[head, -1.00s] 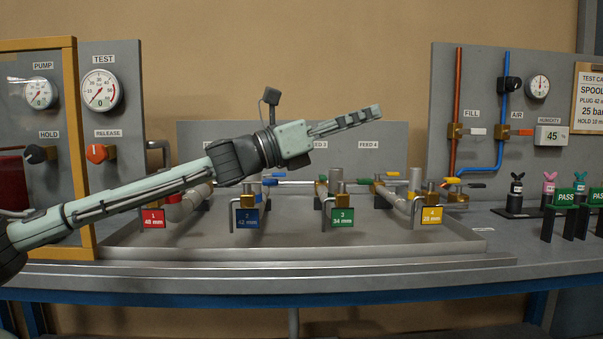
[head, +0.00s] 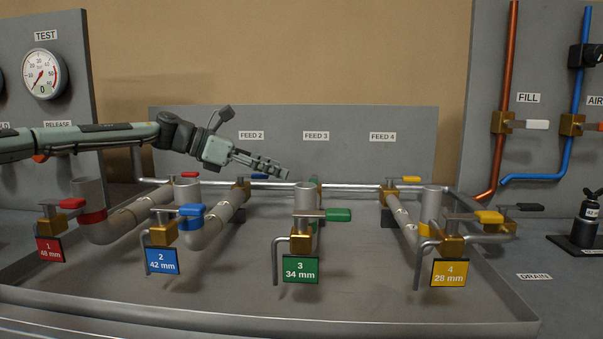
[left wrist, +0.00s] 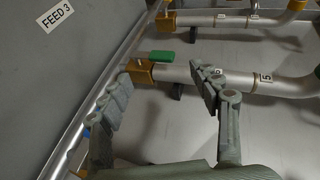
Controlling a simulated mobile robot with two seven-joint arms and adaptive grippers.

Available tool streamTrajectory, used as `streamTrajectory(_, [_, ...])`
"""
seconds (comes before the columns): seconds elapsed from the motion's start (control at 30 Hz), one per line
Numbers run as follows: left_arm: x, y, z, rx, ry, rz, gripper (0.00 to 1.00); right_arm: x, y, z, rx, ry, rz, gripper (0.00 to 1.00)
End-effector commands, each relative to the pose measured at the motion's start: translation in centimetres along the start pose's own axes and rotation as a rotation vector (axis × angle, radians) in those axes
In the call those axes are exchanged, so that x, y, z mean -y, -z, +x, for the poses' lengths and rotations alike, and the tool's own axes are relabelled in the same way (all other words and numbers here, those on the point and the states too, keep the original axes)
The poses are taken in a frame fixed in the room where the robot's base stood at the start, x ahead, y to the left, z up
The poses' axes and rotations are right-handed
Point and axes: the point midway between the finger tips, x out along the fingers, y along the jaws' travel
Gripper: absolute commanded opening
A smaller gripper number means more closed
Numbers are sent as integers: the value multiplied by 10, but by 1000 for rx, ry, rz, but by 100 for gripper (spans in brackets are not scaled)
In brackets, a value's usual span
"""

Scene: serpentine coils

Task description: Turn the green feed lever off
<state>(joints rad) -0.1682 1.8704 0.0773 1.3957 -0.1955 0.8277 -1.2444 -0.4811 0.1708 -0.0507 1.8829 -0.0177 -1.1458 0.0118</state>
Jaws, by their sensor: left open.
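The green feed lever (left wrist: 162,56) shows in the left wrist view on a brass valve (left wrist: 140,72) near the FEED 3 label (left wrist: 57,16). Its handle points along the grey pipe (left wrist: 185,72). In the head view it is mostly hidden behind the upright pipe end of line 3 (head: 305,197). A second green lever (head: 338,214) sits at the front of that line, above the green 34 mm tag (head: 300,269). My right gripper is not in view.
A rear rail pipe (head: 350,185) runs along the grey back panel (head: 400,155). Blue (head: 258,177) and yellow (head: 411,179) rear levers stand on either side. Upright pipe ends and front valves crowd the tray (head: 360,300). Air above the yellow line is free.

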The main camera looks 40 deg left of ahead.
Motion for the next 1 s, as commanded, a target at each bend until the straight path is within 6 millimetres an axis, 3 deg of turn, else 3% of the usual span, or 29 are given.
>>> streamTrajectory(0.17, [0, 2, 13, -7, 0, 0, 63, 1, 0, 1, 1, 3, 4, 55])
streamTrajectory(0.6, [0, 1, 68, -4, 0, 1, 63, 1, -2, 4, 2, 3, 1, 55])
streamTrajectory(1.0, [0, 0, 77, 1, -1, 1, 63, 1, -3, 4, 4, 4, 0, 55])
